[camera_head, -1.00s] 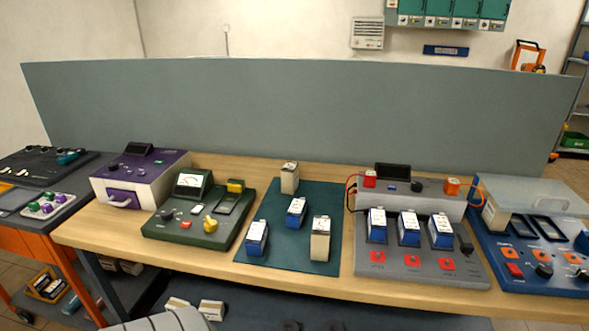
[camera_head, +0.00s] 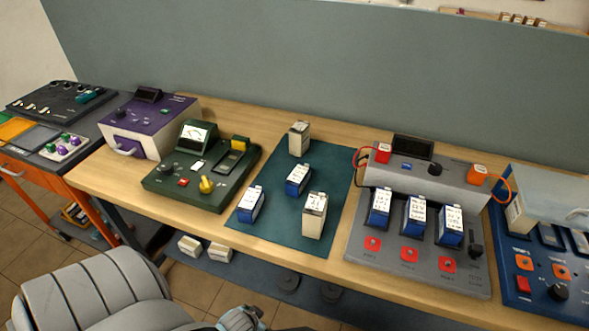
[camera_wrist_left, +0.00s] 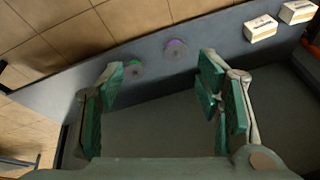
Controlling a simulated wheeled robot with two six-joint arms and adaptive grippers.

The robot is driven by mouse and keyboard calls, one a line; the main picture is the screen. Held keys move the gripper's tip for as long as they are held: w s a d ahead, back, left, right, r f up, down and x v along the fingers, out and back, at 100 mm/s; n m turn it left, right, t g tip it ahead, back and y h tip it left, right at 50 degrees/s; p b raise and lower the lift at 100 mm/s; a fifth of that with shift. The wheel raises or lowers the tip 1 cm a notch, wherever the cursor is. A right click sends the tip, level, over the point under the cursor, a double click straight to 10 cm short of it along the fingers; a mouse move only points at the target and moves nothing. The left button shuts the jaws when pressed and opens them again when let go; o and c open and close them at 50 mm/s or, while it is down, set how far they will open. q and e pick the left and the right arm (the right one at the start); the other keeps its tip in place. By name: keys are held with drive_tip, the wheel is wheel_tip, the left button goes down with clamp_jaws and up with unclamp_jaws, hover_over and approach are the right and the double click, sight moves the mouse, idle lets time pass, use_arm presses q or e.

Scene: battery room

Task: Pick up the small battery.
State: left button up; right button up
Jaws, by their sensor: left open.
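Several batteries stand on the dark green mat (camera_head: 278,226) on the wooden bench. Two are blue with white tops: a front-left one (camera_head: 251,204) and a middle one (camera_head: 298,179). Two are cream: a back one (camera_head: 299,138) and a front-right one (camera_head: 314,215). The middle blue one looks among the smallest, but I cannot tell for certain which is the small battery. My left gripper (camera_wrist_left: 162,85) is open and empty in the wrist view, above a dark low surface. In the head view only part of it shows at the bottom edge, in front of and below the bench top.
A green tester (camera_head: 203,170) stands left of the mat, a grey charger (camera_head: 420,240) holding blue batteries on the right. A purple-topped unit (camera_head: 150,125) is farther left, a blue unit (camera_head: 545,270) far right. White boxes (camera_head: 205,248) lie low below the bench edge.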

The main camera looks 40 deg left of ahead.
sight(298, 175)
use_arm(q)
drive_tip(key=w+r+n+t+y+p, duration=0.15)
drive_tip(key=w+r, duration=0.25)
drive_tip(key=r, duration=0.8)
drive_tip(key=w+r+m+t+h+p, duration=0.1)
drive_tip(key=w+r+t+p, duration=0.15)
drive_tip(key=r, duration=1.05)
drive_tip(key=w+a+r+t, duration=0.1)
drive_tip(key=w+a+r, duration=0.1)
drive_tip(key=w+a, duration=0.1)
drive_tip(key=w+a+r+n+t, duration=0.1)
drive_tip(key=w+a+r+t, duration=0.1)
drive_tip(key=w, duration=0.4)
drive_tip(key=w+a+r+n+t+y, duration=0.1)
drive_tip(key=w+a+r+t, duration=0.1)
drive_tip(key=w, duration=0.3)
drive_tip(key=shift+a+r, duration=0.3)
drive_tip(key=shift+a, duration=0.6)
drive_tip(key=b+x, duration=0.1)
drive_tip(key=x, duration=0.6)
drive_tip(key=b+x, duration=0.2)
drive_tip(key=x, duration=0.5)
drive_tip(key=shift+w+d+r, duration=0.1)
drive_tip(key=shift+d+r, duration=0.1)
drive_tip(key=shift+r, duration=0.15)
clamp_jaws()
use_arm(e)
wheel_tip(298, 175, up, 2)
drive_tip(key=shift+d+r, duration=0.15)
